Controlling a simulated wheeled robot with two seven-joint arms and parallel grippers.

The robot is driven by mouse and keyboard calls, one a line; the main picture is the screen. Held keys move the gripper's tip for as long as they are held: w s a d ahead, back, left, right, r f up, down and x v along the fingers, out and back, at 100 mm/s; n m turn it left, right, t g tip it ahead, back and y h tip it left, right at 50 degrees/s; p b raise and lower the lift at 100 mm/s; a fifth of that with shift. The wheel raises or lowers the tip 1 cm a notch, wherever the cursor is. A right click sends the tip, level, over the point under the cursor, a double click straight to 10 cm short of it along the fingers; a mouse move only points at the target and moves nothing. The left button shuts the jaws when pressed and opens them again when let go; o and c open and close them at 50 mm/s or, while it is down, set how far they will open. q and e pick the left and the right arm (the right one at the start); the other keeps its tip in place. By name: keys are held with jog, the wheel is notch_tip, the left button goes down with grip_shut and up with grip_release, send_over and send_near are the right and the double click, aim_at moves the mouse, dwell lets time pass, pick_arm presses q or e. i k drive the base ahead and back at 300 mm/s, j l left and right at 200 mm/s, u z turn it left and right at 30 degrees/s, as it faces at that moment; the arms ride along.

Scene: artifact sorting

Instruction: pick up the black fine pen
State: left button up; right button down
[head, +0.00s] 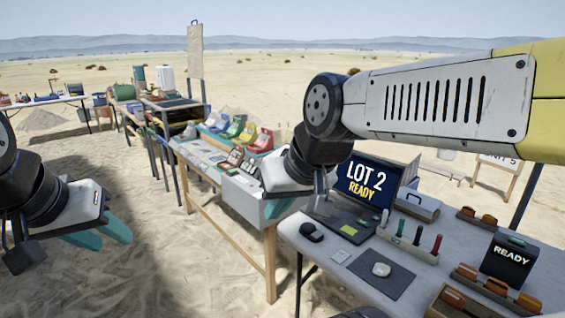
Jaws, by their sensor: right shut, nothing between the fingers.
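Several slim upright pens or markers stand in a pale holder (407,246) on the right table. One has a teal-green body (400,226), one is dark (418,235), and one has a red top (437,244). The dark one may be the black fine pen, but it is too small to be sure. My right gripper (279,208) is shut and empty, left of the laptop and well left of the holder; its arm crosses the upper right. My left gripper (103,235) is open and empty over the sand at the far left, its teal fingers apart.
The right table (330,243) holds a laptop reading "LOT 2 READY" (368,182), a black mouse (311,232), a pale mouse on a dark mat (381,269), racks of orange items (480,215) and a "READY" box (509,259). Another table with coloured bins (262,141) stands behind.

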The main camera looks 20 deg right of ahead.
aim_at(419, 230)
jog(key=z, duration=0.8)
jog(key=i+l+z, duration=0.35)
jog(key=z, duration=0.15)
jog(key=i+l+z, duration=0.25)
jog(key=i+z, duration=0.2)
